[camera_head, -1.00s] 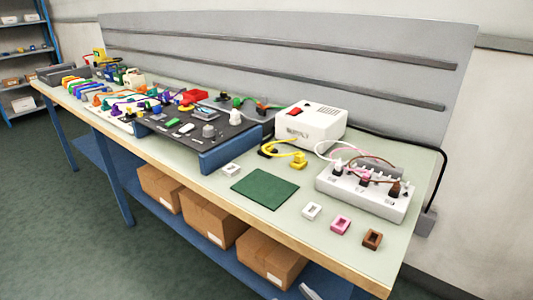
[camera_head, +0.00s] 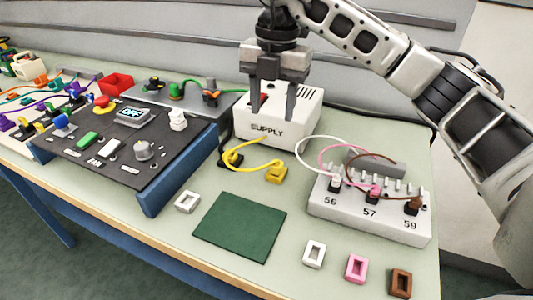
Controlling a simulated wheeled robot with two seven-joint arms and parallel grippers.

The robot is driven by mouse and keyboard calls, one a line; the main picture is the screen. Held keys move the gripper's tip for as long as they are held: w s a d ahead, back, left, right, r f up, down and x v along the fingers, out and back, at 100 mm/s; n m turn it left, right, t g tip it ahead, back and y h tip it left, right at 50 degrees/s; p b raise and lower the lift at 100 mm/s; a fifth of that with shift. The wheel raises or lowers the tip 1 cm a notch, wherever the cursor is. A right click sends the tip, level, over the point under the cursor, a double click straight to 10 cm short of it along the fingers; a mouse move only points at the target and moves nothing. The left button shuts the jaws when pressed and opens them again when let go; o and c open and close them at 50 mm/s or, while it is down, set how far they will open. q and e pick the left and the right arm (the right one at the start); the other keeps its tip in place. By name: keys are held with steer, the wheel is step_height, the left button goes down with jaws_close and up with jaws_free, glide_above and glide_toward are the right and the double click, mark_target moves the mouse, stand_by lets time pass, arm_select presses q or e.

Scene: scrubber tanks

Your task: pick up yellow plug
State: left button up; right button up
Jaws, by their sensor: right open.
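The yellow plug (camera_head: 276,173) lies on the pale green bench top, in front of the white supply box (camera_head: 290,128). A yellow cable (camera_head: 248,165) loops from it to the left and back toward the box. My right gripper (camera_head: 272,118) hangs above and behind the plug, pointing down in front of the supply box. Its two fingers are apart with nothing between them, and it does not touch the plug. My left gripper does not show.
A grey terminal block (camera_head: 370,208) with white, pink and brown plugs stands to the right. A green mat (camera_head: 240,226) lies in front. Several small square sockets lie nearby. A dark control panel (camera_head: 125,145) with a blue side stands to the left.

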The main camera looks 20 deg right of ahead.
steer(key=d, duration=0.2)
glide_above(277, 163)
steer(key=shift+m+h, duration=0.3)
steer(key=f, duration=0.8)
steer(key=shift+s+a+f, duration=0.1)
steer(key=shift+s+f, duration=0.1)
steer(key=shift+f, duration=0.1)
steer(key=shift+w+f+p, duration=0.2)
steer(key=shift+f+p, duration=0.5)
steer(key=shift+f, duration=2.45)
jaws_close()
